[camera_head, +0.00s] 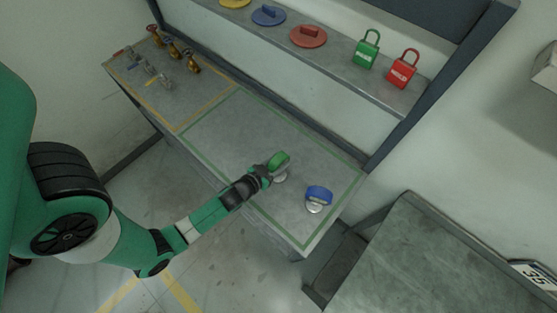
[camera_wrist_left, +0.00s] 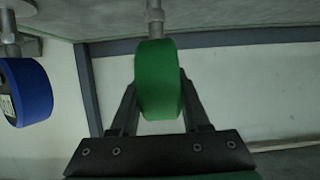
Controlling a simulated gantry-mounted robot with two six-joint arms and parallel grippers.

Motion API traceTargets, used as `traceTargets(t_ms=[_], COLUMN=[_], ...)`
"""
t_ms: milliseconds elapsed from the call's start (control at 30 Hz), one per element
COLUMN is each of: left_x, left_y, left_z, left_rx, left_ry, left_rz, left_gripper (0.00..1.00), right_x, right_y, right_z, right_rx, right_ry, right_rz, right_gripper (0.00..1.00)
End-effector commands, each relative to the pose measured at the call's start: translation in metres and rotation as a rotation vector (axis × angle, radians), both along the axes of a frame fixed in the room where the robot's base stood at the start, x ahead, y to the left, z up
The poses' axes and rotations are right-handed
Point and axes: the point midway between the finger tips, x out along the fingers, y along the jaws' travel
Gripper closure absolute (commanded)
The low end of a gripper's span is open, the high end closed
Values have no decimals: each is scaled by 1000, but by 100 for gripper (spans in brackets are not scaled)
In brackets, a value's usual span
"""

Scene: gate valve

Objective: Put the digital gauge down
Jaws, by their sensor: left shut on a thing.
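My left gripper (camera_head: 268,170) is shut on a round green gauge (camera_head: 279,159) over the grey bench top (camera_head: 225,135), inside the green outlined area. In the left wrist view the green gauge (camera_wrist_left: 158,85) sits between the two fingers of my left gripper (camera_wrist_left: 160,95). Its grey stem (camera_wrist_left: 155,14) points toward the bench, and a pale round base (camera_head: 281,178) shows below it in the head view. I cannot tell whether that base touches the bench. The gauge's face is hidden. My right gripper is not in view.
A blue gauge (camera_head: 319,194) on a pale base stands to the right; it also shows in the left wrist view (camera_wrist_left: 28,90). Small brass and grey fittings (camera_head: 170,55) stand at the far left. A shelf behind holds coloured discs (camera_head: 309,36) and padlocks (camera_head: 403,69). The bench's middle is clear.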

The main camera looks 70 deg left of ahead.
Motion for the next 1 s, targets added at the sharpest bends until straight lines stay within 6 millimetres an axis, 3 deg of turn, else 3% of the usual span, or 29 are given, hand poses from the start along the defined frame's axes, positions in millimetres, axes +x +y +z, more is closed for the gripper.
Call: traceTargets(t_ms=[33, 200, 533, 667, 1000], left_x=[0, 0, 0, -16, -80], left_y=[0, 0, 0, -9, -46], left_z=[-2, -1, 5, 8, 35], left_rx=[0, 0, 0, -1, 0], left_ry=[0, 0, 0, 1, 0], left_rz=[0, 0, 0, -1, -2], left_gripper=[50, 24, 24, 24, 24], right_x=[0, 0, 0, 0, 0], right_y=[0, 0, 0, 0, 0], right_z=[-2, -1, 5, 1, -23], right_rx=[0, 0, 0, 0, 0], right_ry=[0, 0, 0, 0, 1], right_rz=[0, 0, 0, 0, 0], right_gripper=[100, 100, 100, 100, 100])
